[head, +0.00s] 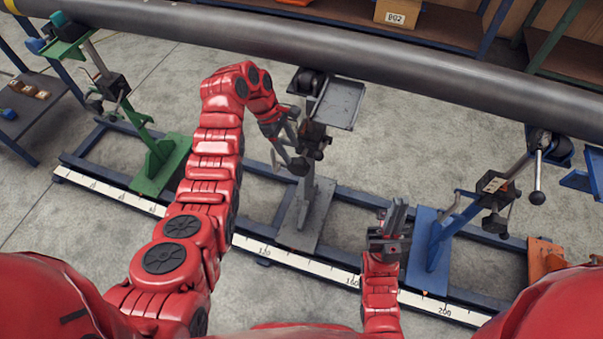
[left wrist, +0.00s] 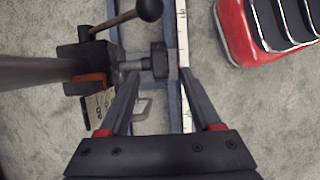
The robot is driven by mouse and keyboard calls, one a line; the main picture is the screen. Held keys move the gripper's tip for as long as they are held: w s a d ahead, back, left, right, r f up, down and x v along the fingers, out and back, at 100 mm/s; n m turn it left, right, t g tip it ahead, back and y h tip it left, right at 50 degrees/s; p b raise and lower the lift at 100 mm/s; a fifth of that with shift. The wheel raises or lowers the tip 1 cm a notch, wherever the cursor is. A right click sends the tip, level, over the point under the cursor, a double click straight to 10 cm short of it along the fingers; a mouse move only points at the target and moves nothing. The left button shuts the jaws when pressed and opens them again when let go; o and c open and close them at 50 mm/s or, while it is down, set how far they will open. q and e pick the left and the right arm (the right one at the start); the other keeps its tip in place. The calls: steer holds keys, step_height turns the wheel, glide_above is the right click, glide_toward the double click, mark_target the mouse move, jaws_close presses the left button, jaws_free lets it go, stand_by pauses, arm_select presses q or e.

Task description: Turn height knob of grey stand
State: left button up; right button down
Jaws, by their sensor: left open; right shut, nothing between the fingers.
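The grey stand (head: 303,213) stands on the blue floor rail, with its roller head and grey tray under the pipe. In the head view my left gripper (head: 290,153) is beside the left side of its clamp (head: 315,138). In the left wrist view the dark height knob (left wrist: 159,60) sits on a short shaft from the clamp block (left wrist: 82,62). My open left gripper (left wrist: 160,72) has a fingertip on each side of the knob, with gaps showing. My right gripper (head: 396,218) is shut and empty, pointing up between the grey and blue stands.
A lever with a ball end (left wrist: 149,9) sticks out near the knob. The long grey pipe (head: 430,70) crosses above. A green stand (head: 160,165) is left, a blue stand (head: 430,240) right. A white scale strip (head: 290,257) runs along the rail.

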mark_target(302, 168)
arm_select(q)
steer(key=x, duration=0.9)
steer(key=shift+f, duration=0.15)
jaws_close()
